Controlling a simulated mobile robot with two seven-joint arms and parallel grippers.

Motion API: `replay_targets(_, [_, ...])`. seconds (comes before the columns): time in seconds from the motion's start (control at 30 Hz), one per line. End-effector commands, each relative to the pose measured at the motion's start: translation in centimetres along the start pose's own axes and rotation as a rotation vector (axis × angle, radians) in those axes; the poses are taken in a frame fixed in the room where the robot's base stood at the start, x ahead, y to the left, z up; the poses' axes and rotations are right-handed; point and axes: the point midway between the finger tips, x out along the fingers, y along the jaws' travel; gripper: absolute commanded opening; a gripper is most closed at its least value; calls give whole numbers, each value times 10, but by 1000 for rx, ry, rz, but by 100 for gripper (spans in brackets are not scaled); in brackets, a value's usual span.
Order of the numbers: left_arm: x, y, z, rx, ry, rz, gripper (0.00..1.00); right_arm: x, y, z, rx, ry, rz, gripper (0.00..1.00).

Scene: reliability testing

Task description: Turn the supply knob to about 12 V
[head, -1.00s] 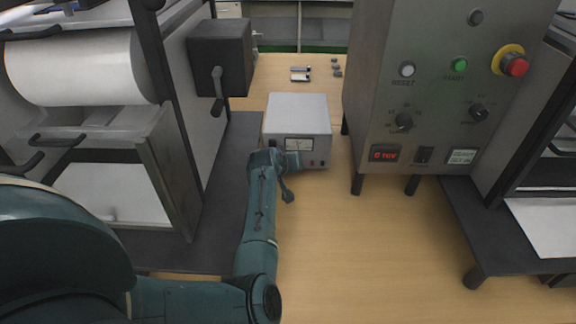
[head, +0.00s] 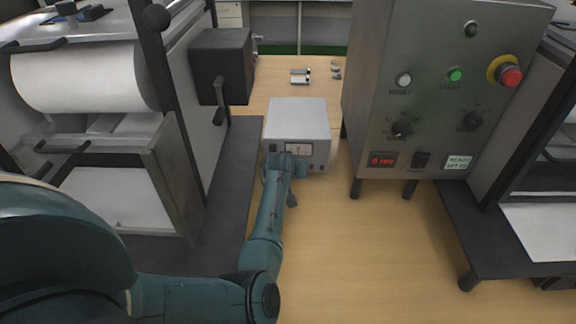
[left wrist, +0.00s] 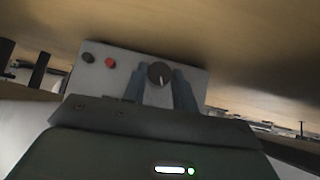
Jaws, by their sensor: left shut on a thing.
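The supply is a light grey box (head: 297,117) on the wooden bench in the head view, with a meter (head: 298,149) on its front. My left gripper (head: 284,160) is at the lower front of the box and hides part of it. In the left wrist view the supply's front panel (left wrist: 112,80) shows a dark round knob (left wrist: 159,73) with a pale pointer line. My left gripper's fingers (left wrist: 159,84) are on either side of the knob, shut on it. The meter reading is too small to tell. My right gripper is not in view.
A tall grey control cabinet (head: 430,100) with buttons and dials stands to the right of the supply. A machine with a white roll (head: 85,78) stands on the left. Small metal parts (head: 300,76) lie behind the supply.

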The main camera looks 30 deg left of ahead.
Motion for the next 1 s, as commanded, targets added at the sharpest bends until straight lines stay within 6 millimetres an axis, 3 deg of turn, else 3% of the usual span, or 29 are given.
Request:
replay_targets(0.5, [2,5,0,220,-11,-226,5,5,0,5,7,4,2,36])
replay_targets(1.0, [1,5,-1,258,-15,-266,5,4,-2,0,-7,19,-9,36])
